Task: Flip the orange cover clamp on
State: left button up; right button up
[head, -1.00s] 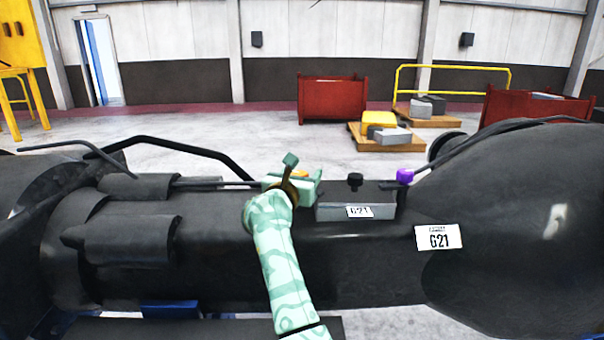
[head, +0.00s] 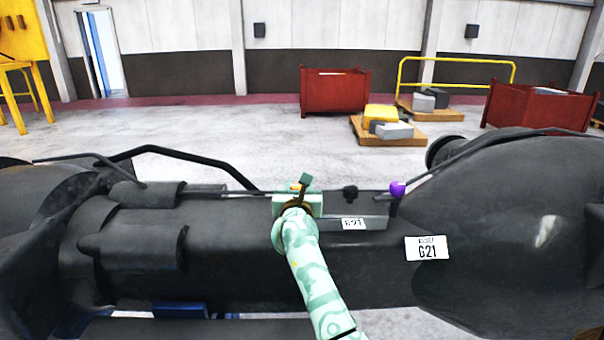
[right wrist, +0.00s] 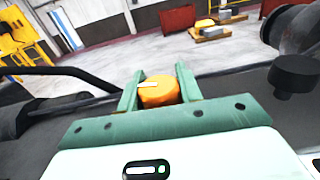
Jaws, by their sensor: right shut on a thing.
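My left gripper is in neither view.
A purple knob (head: 397,188) stands farther right. A bent black rail (head: 190,153) rises at the left. Red bins (head: 335,92) and pallets stand well behind on open floor.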

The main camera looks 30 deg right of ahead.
jog(key=n+y+p, duration=0.1)
jog(key=n+t+y+p, duration=0.1)
jog(key=p, duration=0.1)
jog(key=shift+r+t+y, duration=0.3)
jog(key=shift+y, duration=0.1)
jog(key=shift+w+a+f+n+t+y+p, duration=0.1)
jog(key=shift+f+n+t+y+p, duration=0.1)
jog(key=shift+n+y+p, duration=0.25)
jog(key=shift+a+f+n+t+y+p, duration=0.1)
jog(key=shift+n+t+y+p, duration=0.2)
jog(key=shift+y, duration=0.25)
jog(key=o, duration=1)
jog(key=p+v, duration=0.1)
jog(key=v, duration=1.5)
jog(key=shift+r, duration=0.15)
